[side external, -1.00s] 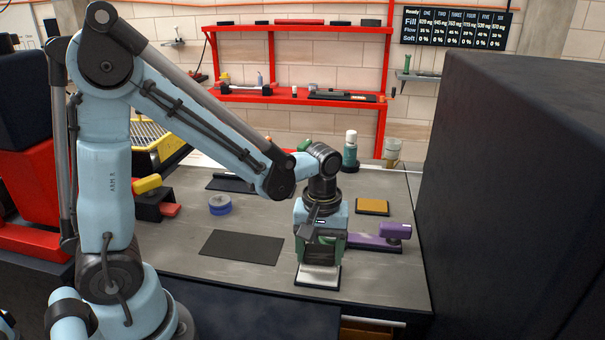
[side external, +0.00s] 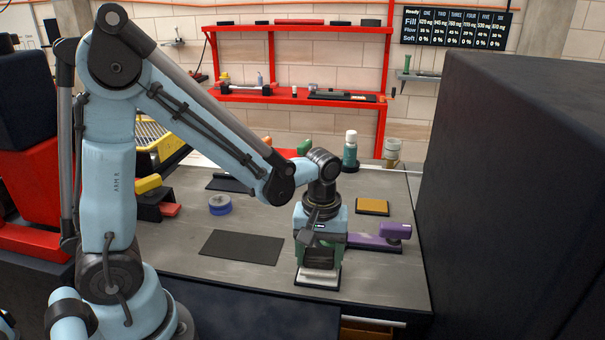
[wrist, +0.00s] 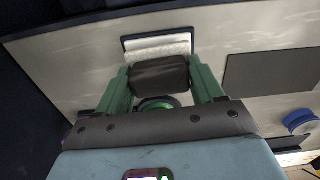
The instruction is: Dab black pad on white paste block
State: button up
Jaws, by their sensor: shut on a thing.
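My gripper (side external: 319,262) points down over the white paste block (side external: 317,276) near the front edge of the bench. In the wrist view its green fingers (wrist: 160,82) are shut on the black pad (wrist: 160,73), which is dark and rounded. The white paste block (wrist: 157,47) lies in a dark shallow tray, just beyond the pad in that view. The pad's far edge overlaps the block's near part. Whether the pad touches the paste cannot be told. In the side view the gripper mostly hides the pad.
A flat dark mat (side external: 242,247) lies left of the gripper, with a blue tape roll (side external: 220,204) behind it. A purple tool (side external: 392,233) stands close on the right, and a yellow-topped pad (side external: 373,206) lies behind. A large dark box (side external: 505,190) walls off the right side.

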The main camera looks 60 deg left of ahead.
aim_at(320, 252)
jog(key=shift+f, duration=0.55)
dwell(1.2)
jog(key=shift+r, duration=0.1)
jog(key=shift+r, duration=3.45)
jog(key=shift+r, duration=0.1)
notch_tip(320, 252, up, 9)
jog(key=a+m, duration=0.1)
jog(key=m, duration=0.8)
jog(key=shift+a+m, duration=0.2)
jog(key=shift+m, duration=0.1)
